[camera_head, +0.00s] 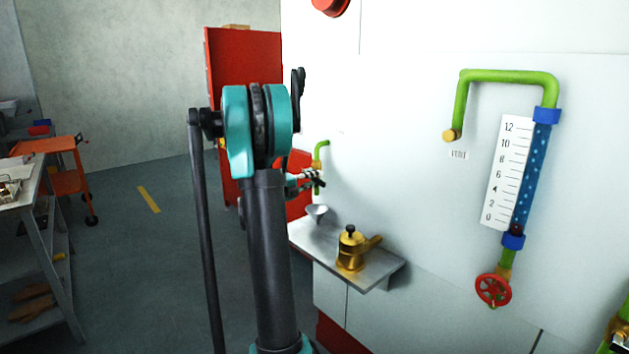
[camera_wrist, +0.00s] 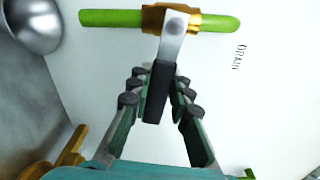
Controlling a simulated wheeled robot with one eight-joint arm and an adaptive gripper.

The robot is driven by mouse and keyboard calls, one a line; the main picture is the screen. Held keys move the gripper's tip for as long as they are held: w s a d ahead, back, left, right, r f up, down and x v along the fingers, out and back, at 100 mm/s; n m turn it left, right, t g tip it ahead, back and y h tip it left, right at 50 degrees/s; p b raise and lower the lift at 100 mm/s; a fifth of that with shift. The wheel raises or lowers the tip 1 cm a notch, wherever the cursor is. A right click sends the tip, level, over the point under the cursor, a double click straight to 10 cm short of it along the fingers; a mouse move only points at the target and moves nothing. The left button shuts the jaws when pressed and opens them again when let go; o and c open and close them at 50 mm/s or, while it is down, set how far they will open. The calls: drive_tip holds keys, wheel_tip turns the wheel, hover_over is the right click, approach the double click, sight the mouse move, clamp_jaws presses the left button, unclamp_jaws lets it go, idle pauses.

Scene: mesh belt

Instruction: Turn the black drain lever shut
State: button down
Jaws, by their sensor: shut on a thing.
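The drain lever (camera_wrist: 158,90) has a black grip on a bare metal arm, joined to a brass valve (camera_wrist: 170,19) on a green pipe (camera_wrist: 112,18). In the wrist view the lever lies roughly across the pipe, slightly tilted. The word DRAIN is printed on the white wall beside it. My gripper (camera_wrist: 160,84) is shut on the black grip, with fingers on both sides. In the head view my gripper (camera_head: 312,181) is at the small green pipe (camera_head: 322,152) on the wall; the lever is hard to make out there.
A metal shelf (camera_head: 370,270) below holds a brass pot (camera_head: 351,250) and a funnel (camera_head: 317,212). A red cabinet (camera_head: 240,60) stands behind my arm. A gauge pipe (camera_head: 532,175) with a red handwheel (camera_head: 493,290) is on the wall at right.

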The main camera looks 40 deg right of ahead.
drive_tip(key=c, duration=1.4)
unclamp_jaws()
drive_tip(key=shift+o, duration=0.2)
drive_tip(key=a, duration=1.2)
drive_tip(key=shift+s, duration=0.4)
